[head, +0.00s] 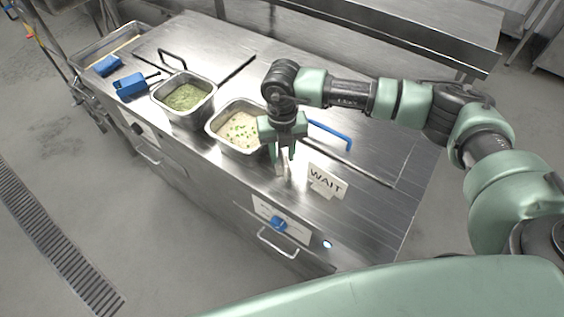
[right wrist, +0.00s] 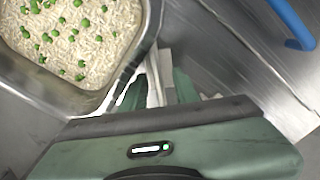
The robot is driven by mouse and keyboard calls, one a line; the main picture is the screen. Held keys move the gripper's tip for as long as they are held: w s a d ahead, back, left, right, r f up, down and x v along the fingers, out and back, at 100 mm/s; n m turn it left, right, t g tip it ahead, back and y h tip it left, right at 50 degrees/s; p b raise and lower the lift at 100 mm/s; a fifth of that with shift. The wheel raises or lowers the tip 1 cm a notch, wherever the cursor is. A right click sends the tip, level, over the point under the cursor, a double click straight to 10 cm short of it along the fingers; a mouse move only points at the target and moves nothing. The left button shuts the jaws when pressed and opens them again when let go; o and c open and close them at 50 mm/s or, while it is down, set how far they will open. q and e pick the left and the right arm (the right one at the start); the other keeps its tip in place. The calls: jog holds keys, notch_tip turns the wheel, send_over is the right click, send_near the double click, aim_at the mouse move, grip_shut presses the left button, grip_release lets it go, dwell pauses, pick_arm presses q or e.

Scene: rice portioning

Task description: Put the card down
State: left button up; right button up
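My right gripper (head: 282,158) points down at the counter, just right of the rice pan (head: 211,131). Its fingers are close together on a thin pale card (head: 283,169), seen nearly edge-on; it also shows between the fingers in the right wrist view (right wrist: 166,66). The card's lower end is at or very near the counter; I cannot tell if it touches. A white card reading WAIT (head: 328,180) stands on the counter to the right of the gripper, apart from it. My left gripper is not in view.
The rice pan holds rice with green peas (right wrist: 75,40). A pan of green food (head: 186,98) is farther left. A blue handle (head: 330,130) lies behind my gripper. Blue items (head: 130,86) sit at the far left. The counter (head: 375,205) right of the WAIT card is clear.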

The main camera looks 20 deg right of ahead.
aim_at(282, 167)
jog(key=shift+f, duration=0.95)
jog(key=shift+f+b, duration=0.25)
jog(key=shift+b, duration=0.25)
jog(key=shift+c, duration=0.3)
grip_shut()
